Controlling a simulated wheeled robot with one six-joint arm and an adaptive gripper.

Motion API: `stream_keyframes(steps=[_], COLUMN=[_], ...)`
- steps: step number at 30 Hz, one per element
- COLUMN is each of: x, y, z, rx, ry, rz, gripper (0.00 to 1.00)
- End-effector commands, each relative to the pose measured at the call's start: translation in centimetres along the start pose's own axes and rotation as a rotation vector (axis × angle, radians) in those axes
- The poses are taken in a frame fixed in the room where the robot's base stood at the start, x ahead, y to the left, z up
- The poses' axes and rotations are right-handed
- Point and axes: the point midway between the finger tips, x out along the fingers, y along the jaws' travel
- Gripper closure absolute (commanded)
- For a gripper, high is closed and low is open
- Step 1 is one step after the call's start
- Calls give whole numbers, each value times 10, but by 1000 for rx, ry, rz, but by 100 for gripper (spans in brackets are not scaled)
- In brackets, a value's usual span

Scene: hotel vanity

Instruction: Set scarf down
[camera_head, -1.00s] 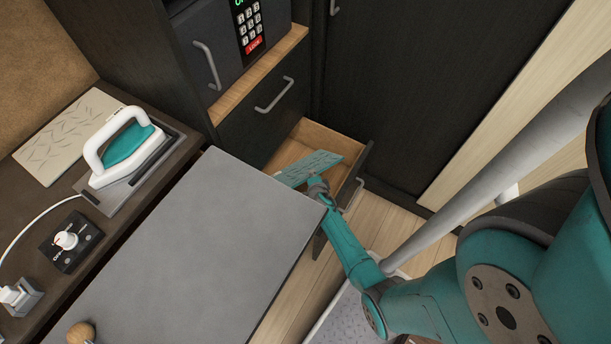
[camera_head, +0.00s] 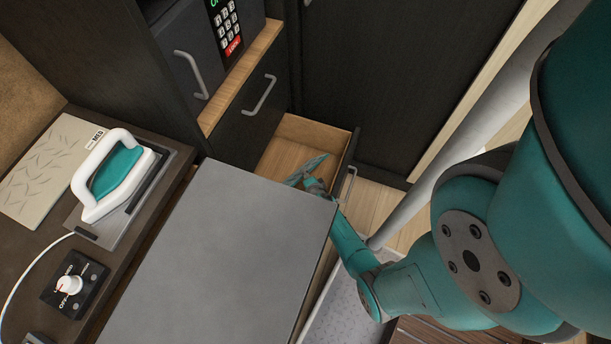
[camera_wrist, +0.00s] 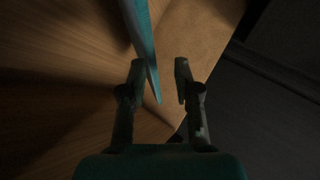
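The scarf (camera_head: 304,171) is a stiff-looking, flat teal piece, seen nearly edge-on and tilted over the open drawer (camera_head: 318,131) in the head view. In the wrist view the scarf (camera_wrist: 146,50) is a thin teal strip running down between the fingers, close to the left one. My gripper (camera_head: 315,184) is at the drawer's near side, partly hidden by my own arm. In the wrist view my gripper (camera_wrist: 160,75) has its fingers apart, with a clear gap on the right. I cannot tell whether the scarf touches the left finger or the drawer floor.
A grey tabletop (camera_head: 215,260) lies left of the drawer. A white and teal iron (camera_head: 118,170) stands on the dark counter by a dial box (camera_head: 75,285) and a beige leaf-patterned pad (camera_head: 45,170). A closed drawer (camera_head: 245,125) and a keypad safe (camera_head: 190,60) stand behind.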

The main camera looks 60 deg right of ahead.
Motion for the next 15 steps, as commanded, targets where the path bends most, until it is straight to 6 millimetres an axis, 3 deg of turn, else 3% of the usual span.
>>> stream_keyframes(steps=[15], x=[-7], y=[0], z=[0], rx=[1], ry=[2], rz=[-2], gripper=[64])
